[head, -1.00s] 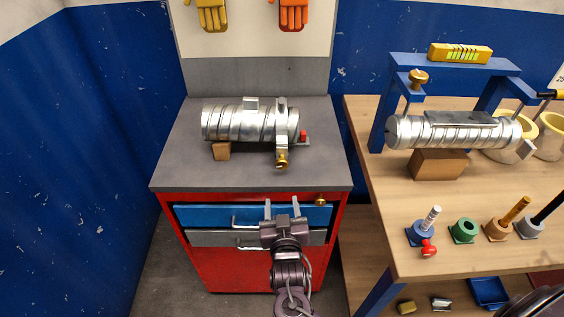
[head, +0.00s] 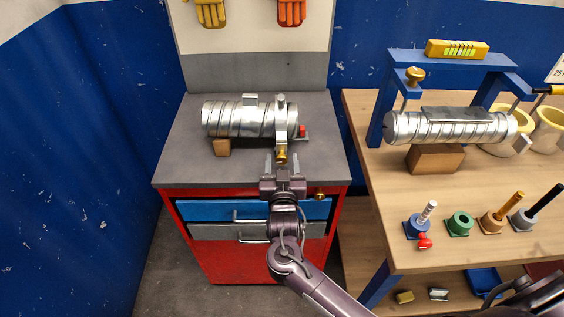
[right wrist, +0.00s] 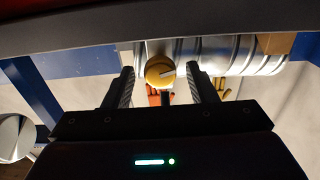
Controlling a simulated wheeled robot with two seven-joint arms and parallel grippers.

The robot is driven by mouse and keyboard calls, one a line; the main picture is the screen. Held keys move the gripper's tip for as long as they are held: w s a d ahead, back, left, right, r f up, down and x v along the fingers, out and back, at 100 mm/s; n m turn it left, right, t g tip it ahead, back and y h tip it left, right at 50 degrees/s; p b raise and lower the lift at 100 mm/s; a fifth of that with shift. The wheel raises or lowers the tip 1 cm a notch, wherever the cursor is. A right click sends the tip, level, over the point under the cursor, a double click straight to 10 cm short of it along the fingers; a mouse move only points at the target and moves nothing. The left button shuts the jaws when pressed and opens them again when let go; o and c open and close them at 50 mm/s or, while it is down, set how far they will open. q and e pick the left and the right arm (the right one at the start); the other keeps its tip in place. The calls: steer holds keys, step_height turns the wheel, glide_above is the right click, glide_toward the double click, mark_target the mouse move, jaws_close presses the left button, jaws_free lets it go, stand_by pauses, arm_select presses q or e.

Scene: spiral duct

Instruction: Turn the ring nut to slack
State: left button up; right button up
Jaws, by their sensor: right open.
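The ring nut (head: 281,156) is a small brass piece at the front lower end of the clamp band around the silver spiral duct (head: 235,119) on the grey cabinet top. In the right wrist view the nut (right wrist: 157,66) is a round brass face with a pale mark. My right gripper (head: 282,164) is open, its fingers pointing at the nut from the front. In the right wrist view the nut appears between the two fingertips (right wrist: 160,78); I see no finger closed on it. My left gripper is not in view.
The duct rests on a wooden block (head: 222,147), with a red piece (head: 302,131) beside the clamp. A brass knob (head: 320,196) sits at the cabinet's front edge. At right, a wooden bench (head: 390,185) carries another duct (head: 450,128) under a blue frame (head: 455,64).

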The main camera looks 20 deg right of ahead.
steer(key=shift+c, duration=0.4)
steer(key=c, duration=0.9)
